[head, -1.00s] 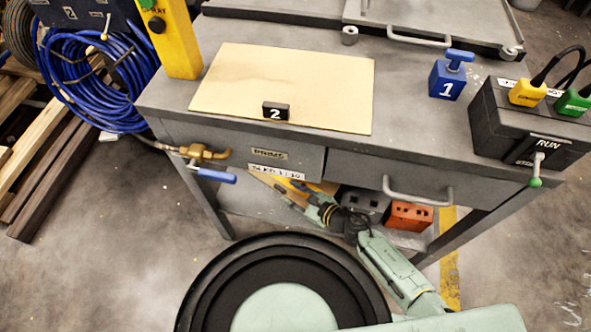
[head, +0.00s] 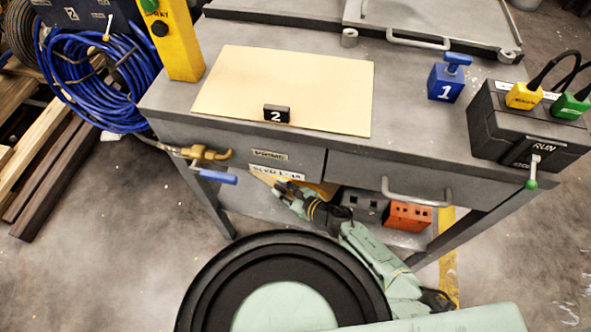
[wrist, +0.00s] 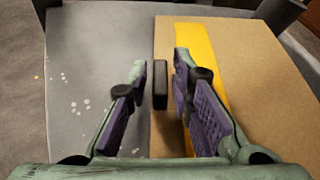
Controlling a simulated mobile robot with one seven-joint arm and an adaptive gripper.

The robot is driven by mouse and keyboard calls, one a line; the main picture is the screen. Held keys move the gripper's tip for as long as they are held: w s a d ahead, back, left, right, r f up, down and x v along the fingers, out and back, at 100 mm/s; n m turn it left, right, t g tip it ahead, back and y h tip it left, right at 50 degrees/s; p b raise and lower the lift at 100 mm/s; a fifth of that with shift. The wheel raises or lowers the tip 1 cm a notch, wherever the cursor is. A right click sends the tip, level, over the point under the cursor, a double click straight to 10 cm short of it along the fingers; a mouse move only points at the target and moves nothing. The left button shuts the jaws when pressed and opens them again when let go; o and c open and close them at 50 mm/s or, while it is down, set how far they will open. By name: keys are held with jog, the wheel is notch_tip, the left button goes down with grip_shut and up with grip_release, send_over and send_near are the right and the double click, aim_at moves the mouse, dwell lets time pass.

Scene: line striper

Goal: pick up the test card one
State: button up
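A tan card with a yellow stripe (wrist: 245,85) lies on a grey surface in the wrist view. A small black block (wrist: 160,85) stands at its left edge; no number on it can be read. My gripper (wrist: 161,65) is open, its purple-padded fingers on either side of the block with gaps visible. In the head view my gripper (head: 280,185) reaches under the table front, and part of a tan card (head: 327,188) shows beside it on the lower shelf. Another tan card (head: 285,75) lies on the tabletop, with a black block marked 2 (head: 276,114) at its front edge.
Drawers and a handle (head: 418,194) overhang the shelf. An orange block (head: 408,216) and a grey box (head: 362,204) stand right of my gripper. A brass valve with a blue lever (head: 218,177) sticks out at left. A blue block marked 1 (head: 445,82) stands on the tabletop.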

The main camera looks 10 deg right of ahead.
grip_shut()
dwell(0.3)
